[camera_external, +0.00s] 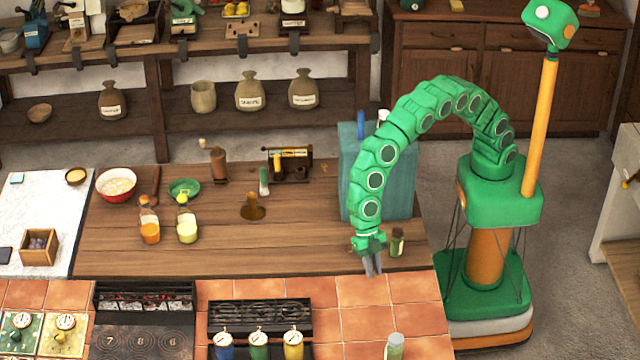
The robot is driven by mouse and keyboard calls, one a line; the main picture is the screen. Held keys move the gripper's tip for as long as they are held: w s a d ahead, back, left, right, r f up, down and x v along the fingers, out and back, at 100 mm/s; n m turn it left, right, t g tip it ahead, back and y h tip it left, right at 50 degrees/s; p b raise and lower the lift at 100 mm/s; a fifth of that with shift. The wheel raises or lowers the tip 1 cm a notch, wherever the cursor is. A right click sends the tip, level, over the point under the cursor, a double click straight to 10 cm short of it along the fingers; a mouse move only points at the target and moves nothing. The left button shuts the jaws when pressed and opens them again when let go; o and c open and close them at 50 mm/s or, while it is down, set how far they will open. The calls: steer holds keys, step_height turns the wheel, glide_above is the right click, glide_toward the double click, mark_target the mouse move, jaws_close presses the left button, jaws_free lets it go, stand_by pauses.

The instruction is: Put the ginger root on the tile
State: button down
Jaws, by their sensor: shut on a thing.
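My gripper (373,270) points down over the front right of the counter, where the wooden top meets the terracotta tiles (365,291). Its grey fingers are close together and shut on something. The held thing is too small or hidden to make out between them. I cannot clearly identify the ginger root anywhere in view. Whether the fingertips touch the surface or are above it, I cannot tell.
A small dark green bottle (397,242) stands just right of my gripper. A teal box (400,185) stands behind it. A pale-capped jar (394,346) is at the front edge. The middle wooden top (310,235) is clear.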

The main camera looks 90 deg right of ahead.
glide_above(363, 306)
steer(key=d, duration=0.1)
steer(key=shift+w+d+f, duration=0.1)
steer(key=shift+w+f, duration=0.05)
steer(key=shift+f, duration=1.25)
steer(key=shift+w+d+f, duration=0.1)
steer(key=shift+f, duration=1.3)
steer(key=shift+a+f, duration=0.1)
steer(key=shift+f, duration=1.5)
steer(key=shift+f, duration=0.1)
steer(key=c, duration=1.1)
jaws_free()
steer(key=shift+o, duration=0.2)
steer(key=v, duration=1.2)
